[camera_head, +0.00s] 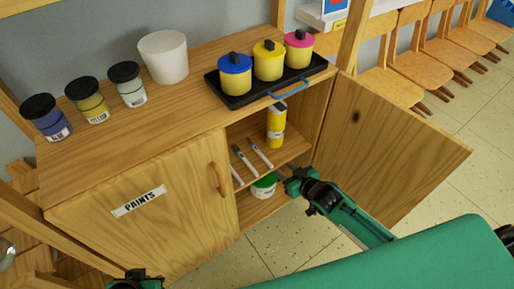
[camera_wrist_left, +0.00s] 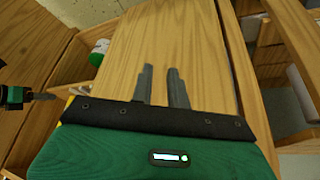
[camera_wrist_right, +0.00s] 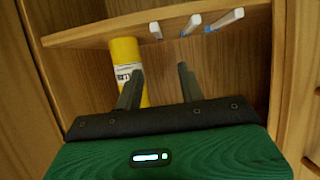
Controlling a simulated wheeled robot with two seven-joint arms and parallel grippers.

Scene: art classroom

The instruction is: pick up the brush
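Slim white brush-like sticks with dark or bluish parts lie on the shelf inside the open cabinet; one is the brush (camera_head: 261,154), another stick (camera_head: 244,163) lies left of it, and a third is partly hidden by the left door. Their ends show at the shelf edge in the right wrist view, including a stick (camera_wrist_right: 190,25). My right gripper (camera_head: 284,174) is at the cabinet opening, below and right of the sticks, apart from them. Its fingers (camera_wrist_right: 159,75) are apart and empty. My left gripper (camera_wrist_left: 159,70) is by the closed door, empty, with a narrow gap between fingers.
A yellow bottle (camera_head: 276,125) stands right of the sticks. A green-and-white tub (camera_head: 264,187) sits on the lower level. The open right door (camera_head: 400,140) flanks my right arm. Paint jars, a white cup (camera_head: 163,57) and a black tray (camera_head: 235,98) stand on top.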

